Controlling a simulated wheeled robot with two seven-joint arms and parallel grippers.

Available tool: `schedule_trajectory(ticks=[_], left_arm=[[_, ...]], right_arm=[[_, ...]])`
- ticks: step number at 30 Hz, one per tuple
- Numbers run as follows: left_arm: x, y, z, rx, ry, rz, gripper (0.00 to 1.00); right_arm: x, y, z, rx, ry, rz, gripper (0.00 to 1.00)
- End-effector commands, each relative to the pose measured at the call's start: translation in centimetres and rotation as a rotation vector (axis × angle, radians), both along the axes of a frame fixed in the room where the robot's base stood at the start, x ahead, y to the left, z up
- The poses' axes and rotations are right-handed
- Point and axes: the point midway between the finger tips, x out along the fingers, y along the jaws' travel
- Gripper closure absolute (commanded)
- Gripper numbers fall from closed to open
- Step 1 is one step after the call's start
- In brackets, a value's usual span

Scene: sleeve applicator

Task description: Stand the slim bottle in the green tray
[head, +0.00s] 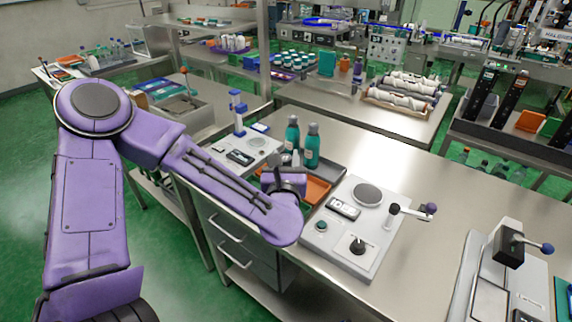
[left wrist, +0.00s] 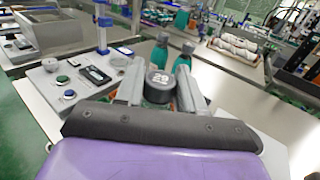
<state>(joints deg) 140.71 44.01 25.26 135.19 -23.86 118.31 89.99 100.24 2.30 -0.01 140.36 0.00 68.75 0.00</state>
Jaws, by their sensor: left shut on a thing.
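My left gripper (head: 290,172) is over the bench at the trays, its fingers pointing away from me. Two teal bottles with grey caps stand upright just beyond: a left one (head: 292,133) and a right one (head: 312,147). Both also show in the left wrist view. I cannot pick out a green tray with certainty. My right gripper is out of view.
An orange tray (head: 318,191) and a dark grey tray (head: 331,172) lie by the gripper. A white device with a lever (head: 350,230) stands to the right, another white device (head: 258,143) to the left.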

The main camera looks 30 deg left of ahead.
Motion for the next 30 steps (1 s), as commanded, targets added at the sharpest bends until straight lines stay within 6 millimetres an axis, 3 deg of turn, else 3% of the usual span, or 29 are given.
schedule_trajectory(ticks=[5, 17, 18, 19, 30], left_arm=[[0.0, -0.2, -2.4, 0.002, 0.002, -0.004, 1.0], [-0.1, -0.2, -3.1, 0.0, 0.0, -0.003, 1.0], [-0.1, -0.2, -2.9, 0.0, 0.001, -0.002, 0.49], [-0.1, -0.2, -2.9, 0.0, 0.001, -0.002, 0.39], [-0.1, -0.2, -2.2, 0.0, 0.001, -0.003, 0.36]], right_arm=[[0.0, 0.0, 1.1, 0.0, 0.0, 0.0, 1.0], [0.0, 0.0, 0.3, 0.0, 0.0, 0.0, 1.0], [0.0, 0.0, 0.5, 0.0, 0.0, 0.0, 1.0], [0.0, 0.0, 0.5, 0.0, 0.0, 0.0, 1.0], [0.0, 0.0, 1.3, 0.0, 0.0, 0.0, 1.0]])
